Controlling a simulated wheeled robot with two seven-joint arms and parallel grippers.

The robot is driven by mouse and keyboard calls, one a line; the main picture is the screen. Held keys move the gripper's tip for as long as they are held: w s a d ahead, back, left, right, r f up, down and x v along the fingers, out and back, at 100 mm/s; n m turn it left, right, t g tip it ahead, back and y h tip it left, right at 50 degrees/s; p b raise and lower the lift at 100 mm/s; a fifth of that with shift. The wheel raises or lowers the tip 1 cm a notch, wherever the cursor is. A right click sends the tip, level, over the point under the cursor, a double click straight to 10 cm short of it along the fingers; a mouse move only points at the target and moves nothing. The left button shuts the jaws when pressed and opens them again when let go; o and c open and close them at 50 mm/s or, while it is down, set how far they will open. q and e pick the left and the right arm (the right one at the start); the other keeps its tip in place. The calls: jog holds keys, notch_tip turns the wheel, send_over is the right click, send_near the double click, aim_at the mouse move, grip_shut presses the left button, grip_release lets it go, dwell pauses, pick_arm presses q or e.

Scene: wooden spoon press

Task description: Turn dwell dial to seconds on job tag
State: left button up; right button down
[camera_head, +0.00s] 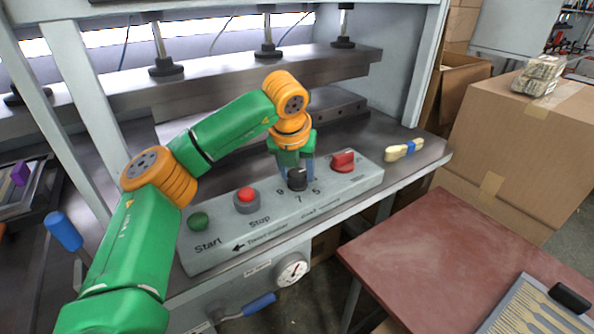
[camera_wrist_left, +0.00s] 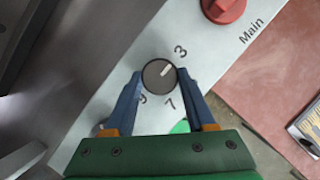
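The dwell dial (camera_head: 297,181) is a dark round knob on the sloped grey control panel (camera_head: 345,190). In the left wrist view the dial (camera_wrist_left: 157,77) has a short pale mark pointing up and right, roughly toward the 3. The 9 and 7 also show; the right finger covers the place of the 5. My left gripper (camera_head: 295,168) points down over the dial, its blue fingers (camera_wrist_left: 159,76) one on each side of it. They look slightly apart from the knob; contact is unclear. My right gripper is out of view. I can make out no readable job tag.
The panel also has a green start button (camera_head: 198,221), a red stop button (camera_head: 247,196) and a red main switch (camera_head: 343,161).

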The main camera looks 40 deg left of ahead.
pick_arm(q)
grip_shut()
jog(key=m+h+p, duration=0.1)
jog(key=m, duration=0.2)
jog(key=shift+a+r, duration=0.1)
jog(key=shift+r, duration=0.05)
jog(key=m+h+p, duration=0.1)
jog(key=m+p, duration=0.1)
jog(key=shift+a+r+m, duration=0.1)
jog(key=shift+m, duration=0.2)
jog(key=m+h+p, duration=0.2)
jog(key=m+p, duration=0.2)
jog(key=shift+a+m, duration=0.1)
jog(key=shift+m, duration=0.2)
jog(key=shift+m+h+p, duration=0.3)
jog(key=shift+m+p, duration=0.4)
jog(key=shift+p, duration=0.05)
jog(key=shift+f+g, duration=0.25)
jog(key=shift+g, duration=0.05)
